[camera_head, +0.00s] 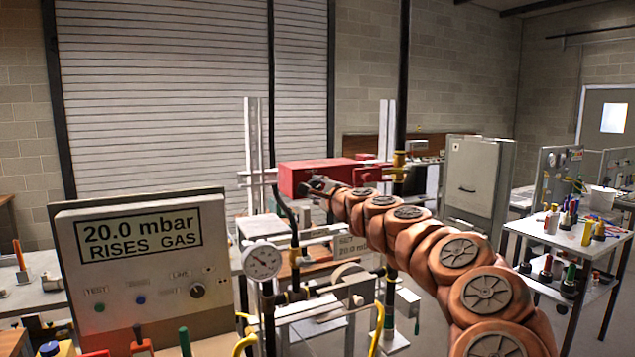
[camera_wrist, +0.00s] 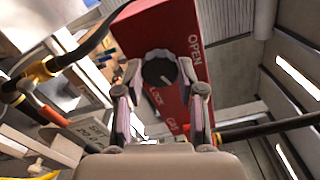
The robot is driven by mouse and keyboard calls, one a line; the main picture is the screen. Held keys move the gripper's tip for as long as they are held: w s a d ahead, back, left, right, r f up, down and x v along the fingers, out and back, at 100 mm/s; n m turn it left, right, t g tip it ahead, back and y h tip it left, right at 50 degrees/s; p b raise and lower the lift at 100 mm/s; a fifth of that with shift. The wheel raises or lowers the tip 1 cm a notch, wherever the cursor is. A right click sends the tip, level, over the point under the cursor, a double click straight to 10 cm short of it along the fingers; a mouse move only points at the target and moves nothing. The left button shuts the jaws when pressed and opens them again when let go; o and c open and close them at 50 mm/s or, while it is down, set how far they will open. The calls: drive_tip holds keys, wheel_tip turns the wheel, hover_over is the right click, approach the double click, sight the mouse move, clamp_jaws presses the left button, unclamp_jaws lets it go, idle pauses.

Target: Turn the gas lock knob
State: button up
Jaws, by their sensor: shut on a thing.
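The gas lock is a red box (camera_head: 312,172) in the middle of the head view, on a pale frame. In the wrist view its red face (camera_wrist: 150,28) carries the words OPEN, LOCK and GAS. A round grey and dark knob (camera_wrist: 158,66) sits on this face. My gripper (camera_wrist: 159,74) has one finger on each side of the knob and is shut on it. In the head view my gripper (camera_head: 322,185) reaches the box's front, and the knob is hidden there. The knob's pointer angle is hard to read.
A panel reading "20.0 mbar RISES GAS" (camera_head: 140,262) stands at left front. A round gauge (camera_head: 262,261) and pipework are below the box. A dark vertical pipe (camera_head: 402,70) rises close behind my arm. A tool cart (camera_head: 565,235) stands at right.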

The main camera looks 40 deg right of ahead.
drive_tip(key=shift+m+p, duration=1)
drive_tip(key=shift+m, duration=0.6)
drive_tip(key=o, duration=1.1)
drive_tip(key=shift+o, duration=0.2)
drive_tip(key=v, duration=1.2)
drive_tip(key=shift+a, duration=0.1)
